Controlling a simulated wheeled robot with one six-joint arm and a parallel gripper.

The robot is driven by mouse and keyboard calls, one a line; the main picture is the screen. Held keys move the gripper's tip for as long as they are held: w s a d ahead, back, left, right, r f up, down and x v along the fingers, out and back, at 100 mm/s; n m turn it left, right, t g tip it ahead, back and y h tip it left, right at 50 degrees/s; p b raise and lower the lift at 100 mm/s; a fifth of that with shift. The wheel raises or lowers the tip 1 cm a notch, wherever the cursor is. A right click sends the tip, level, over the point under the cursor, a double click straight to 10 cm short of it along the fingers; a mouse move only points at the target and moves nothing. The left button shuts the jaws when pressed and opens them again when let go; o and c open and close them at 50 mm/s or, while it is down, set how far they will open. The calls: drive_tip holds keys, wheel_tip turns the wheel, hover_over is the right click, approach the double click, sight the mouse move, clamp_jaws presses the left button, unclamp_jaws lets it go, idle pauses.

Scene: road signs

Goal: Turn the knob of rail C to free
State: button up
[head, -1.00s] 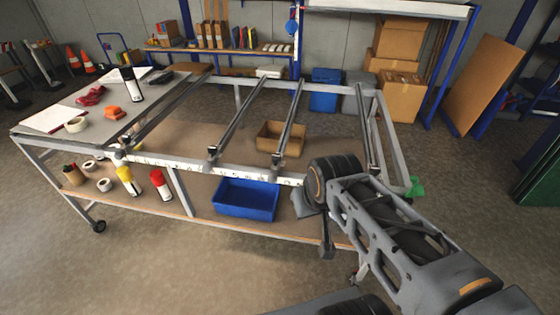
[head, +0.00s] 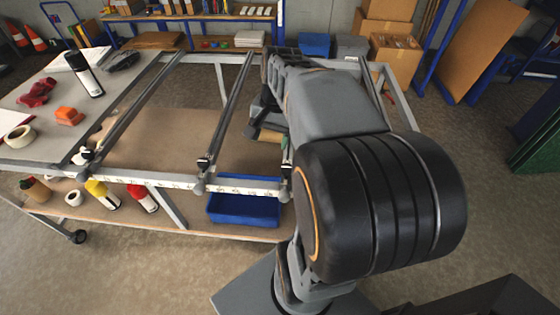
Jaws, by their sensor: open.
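Several dark rails cross the metal frame from front to back, each with a clamp at the front bar. The letters on the bar are too small to read. The third rail from the left, which I take as rail C, is mostly hidden behind my arm. Its front clamp (head: 286,170) shows just left of my big black elbow joint. I cannot tell how its knob is turned. My gripper (head: 257,129) hangs at the end of my forearm, left of that rail and farther back than its clamp. It is small, dark and partly hidden; nothing shows held in it.
The second rail's clamp (head: 202,166) stands to the left, and the leftmost rail's clamp (head: 86,154) borders the grey tabletop (head: 30,95). A blue bin (head: 243,208) sits on the lower shelf. The frame's right side is largely covered.

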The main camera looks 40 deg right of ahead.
sight(287, 167)
drive_tip(key=s+d+m+y, duration=0.2)
drive_tip(key=d+m+y, duration=0.1)
drive_tip(key=d+m, duration=0.5)
drive_tip(key=shift+n, duration=0.5)
drive_tip(key=x, duration=0.4)
drive_tip(key=d+x, duration=0.1)
drive_tip(key=x, duration=0.8)
drive_tip(key=shift+s+d+f+b, duration=0.1)
drive_tip(key=shift+d+f+b, duration=0.15)
drive_tip(key=shift+b, duration=0.1)
drive_tip(key=shift+g, duration=0.3)
drive_tip(key=c, duration=0.9)
